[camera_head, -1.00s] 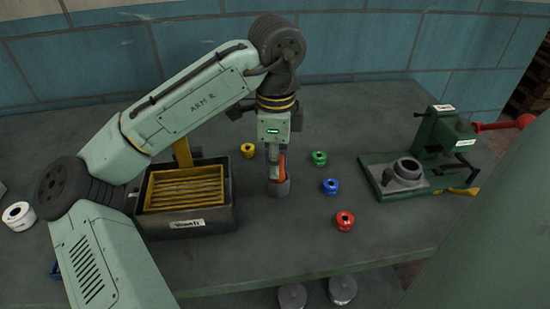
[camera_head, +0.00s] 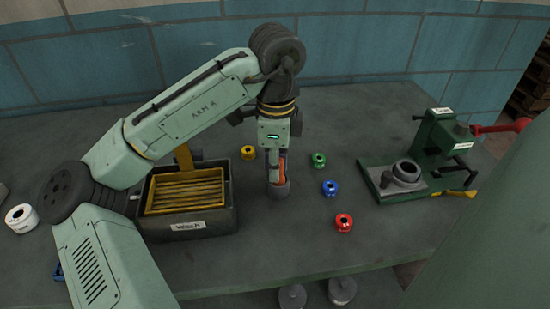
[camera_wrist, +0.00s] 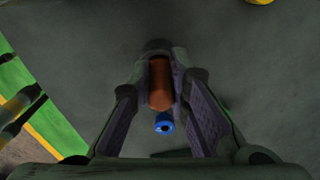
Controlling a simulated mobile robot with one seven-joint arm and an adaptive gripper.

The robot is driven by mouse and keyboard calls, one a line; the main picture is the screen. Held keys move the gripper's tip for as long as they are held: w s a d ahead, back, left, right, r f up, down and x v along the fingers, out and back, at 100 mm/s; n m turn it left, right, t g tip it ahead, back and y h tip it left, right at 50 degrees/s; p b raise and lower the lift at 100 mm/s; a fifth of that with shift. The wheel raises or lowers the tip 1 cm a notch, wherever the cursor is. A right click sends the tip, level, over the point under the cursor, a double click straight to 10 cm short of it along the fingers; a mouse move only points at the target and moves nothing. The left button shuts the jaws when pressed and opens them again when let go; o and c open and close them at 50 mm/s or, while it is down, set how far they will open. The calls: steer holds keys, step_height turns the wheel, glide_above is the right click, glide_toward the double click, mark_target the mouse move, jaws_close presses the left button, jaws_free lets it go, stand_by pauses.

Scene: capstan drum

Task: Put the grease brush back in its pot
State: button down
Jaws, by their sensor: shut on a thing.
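My gripper (camera_head: 278,168) points straight down in the middle of the bench and is shut on the orange-brown handle of the grease brush (camera_head: 282,167). In the wrist view the brush handle (camera_wrist: 160,84) is upright between the two fingers. The dark grey pot (camera_head: 279,188) stands on the bench right under my fingertips. The lower end of the brush is hidden by the pot, so it appears to be inside it. How deep it sits cannot be told. In the wrist view the pot (camera_wrist: 157,46) shows only as a dark shape behind the handle.
A dark wash tray (camera_head: 192,223) with a yellow basket stands at left. A green press (camera_head: 440,140) is at right.

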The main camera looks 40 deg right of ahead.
steer(key=c, duration=1.4)
jaws_free()
steer(key=shift+c, duration=0.2)
step_height(320, 180, up, 12)
steer(key=shift+s, duration=0.15)
